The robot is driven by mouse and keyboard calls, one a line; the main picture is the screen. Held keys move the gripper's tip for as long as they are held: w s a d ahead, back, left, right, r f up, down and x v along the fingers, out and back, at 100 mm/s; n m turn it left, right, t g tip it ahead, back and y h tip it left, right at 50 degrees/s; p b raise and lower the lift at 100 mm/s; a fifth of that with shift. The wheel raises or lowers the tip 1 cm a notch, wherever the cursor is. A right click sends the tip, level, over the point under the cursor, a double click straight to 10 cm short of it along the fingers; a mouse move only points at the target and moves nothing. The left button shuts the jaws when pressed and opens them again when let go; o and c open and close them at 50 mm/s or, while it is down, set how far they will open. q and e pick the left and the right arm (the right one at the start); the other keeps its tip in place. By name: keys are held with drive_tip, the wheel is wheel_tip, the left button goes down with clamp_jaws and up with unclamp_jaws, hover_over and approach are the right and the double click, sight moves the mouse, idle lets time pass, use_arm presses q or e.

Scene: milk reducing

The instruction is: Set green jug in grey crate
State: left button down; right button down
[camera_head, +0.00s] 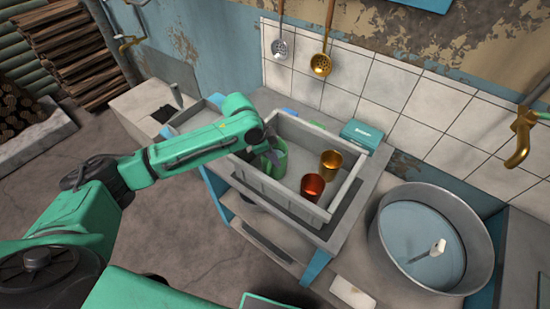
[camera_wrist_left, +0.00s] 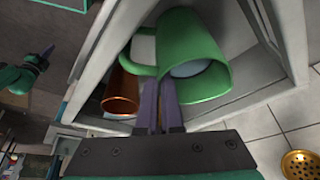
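The green jug (camera_head: 278,158) is inside the grey crate (camera_head: 283,197), at its left end. My left gripper (camera_head: 270,146) reaches over the crate's left wall to the jug. In the left wrist view, the jug (camera_wrist_left: 195,55) shows its open rim and its looped handle. The left fingers (camera_wrist_left: 160,90) are close together at the lower part of the handle, and look shut on it. The fingertips partly hide the contact. In that view, a green arm end with a dark tip (camera_wrist_left: 35,62), seemingly my right gripper, is small at the far left.
An orange-red cup (camera_head: 312,187) and a gold cup (camera_head: 330,164) stand in the crate, right of the jug. A teal box (camera_head: 361,135) is behind the crate. A large round metal basin (camera_head: 470,232) is at the right. Two ladles (camera_head: 321,64) hang on the tiled wall.

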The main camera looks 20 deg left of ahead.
use_arm(q)
drive_tip(key=shift+f, duration=0.3)
drive_tip(key=c, duration=1.4)
unclamp_jaws()
drive_tip(key=shift+f, duration=0.1)
drive_tip(key=o, duration=0.3)
use_arm(e)
drive_tip(key=shift+s, duration=0.85)
